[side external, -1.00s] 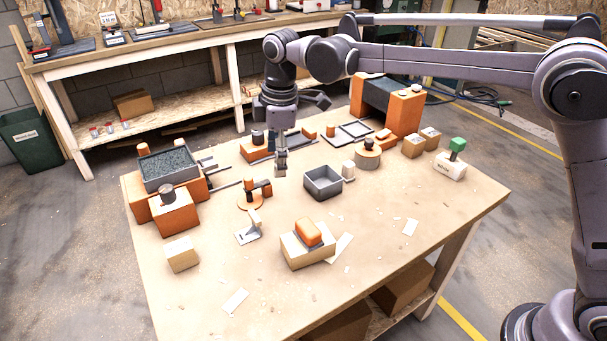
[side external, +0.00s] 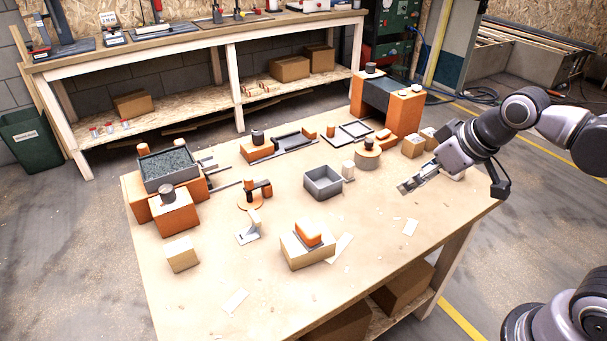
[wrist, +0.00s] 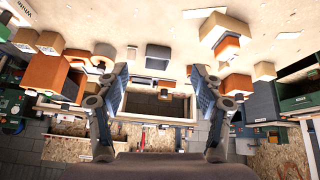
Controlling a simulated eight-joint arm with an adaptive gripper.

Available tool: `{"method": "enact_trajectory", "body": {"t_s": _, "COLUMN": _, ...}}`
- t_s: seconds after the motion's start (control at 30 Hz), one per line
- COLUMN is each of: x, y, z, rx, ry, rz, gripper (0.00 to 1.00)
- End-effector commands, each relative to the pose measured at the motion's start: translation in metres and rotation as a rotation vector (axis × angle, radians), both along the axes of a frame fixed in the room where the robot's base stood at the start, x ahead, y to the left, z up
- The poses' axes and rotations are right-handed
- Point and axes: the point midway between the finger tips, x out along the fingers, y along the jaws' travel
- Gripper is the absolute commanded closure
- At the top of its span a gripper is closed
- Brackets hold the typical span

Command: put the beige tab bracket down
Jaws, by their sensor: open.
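The beige tab bracket (side external: 249,228) appears to be the small piece with a leaning beige tab on a pale, flat base. It stands on the table left of the carton with the orange block, and nothing is holding it. In the wrist view I cannot pick it out. My gripper (side external: 405,188) is over the right part of the table, well away from the bracket. In the wrist view my gripper (wrist: 160,84) has its two fingers spread, with nothing between them.
A grey tray (side external: 323,182) stands mid-table; it also shows in the wrist view (wrist: 158,52). A carton (side external: 301,255) carries an orange block (side external: 306,231). An orange stand (side external: 404,112) is at the back right. The front right of the table is mostly clear.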

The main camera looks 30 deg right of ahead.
Motion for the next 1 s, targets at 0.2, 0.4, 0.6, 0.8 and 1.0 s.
{"method": "enact_trajectory", "body": {"t_s": 0.2, "x": -0.027, "y": -0.013, "z": -0.023, "rx": 0.057, "ry": -0.054, "rz": -0.122, "gripper": 0.33}}
{"method": "enact_trajectory", "body": {"t_s": 0.4, "x": -0.031, "y": -0.016, "z": -0.028, "rx": 0.068, "ry": -0.064, "rz": -0.147, "gripper": 0.33}}
{"method": "enact_trajectory", "body": {"t_s": 0.6, "x": -0.031, "y": -0.015, "z": -0.027, "rx": 0.067, "ry": -0.064, "rz": -0.144, "gripper": 0.33}}
{"method": "enact_trajectory", "body": {"t_s": 0.8, "x": -0.031, "y": -0.015, "z": -0.027, "rx": 0.067, "ry": -0.063, "rz": -0.143, "gripper": 0.33}}
{"method": "enact_trajectory", "body": {"t_s": 1.0, "x": -0.031, "y": -0.015, "z": -0.027, "rx": 0.067, "ry": -0.063, "rz": -0.143, "gripper": 0.33}}
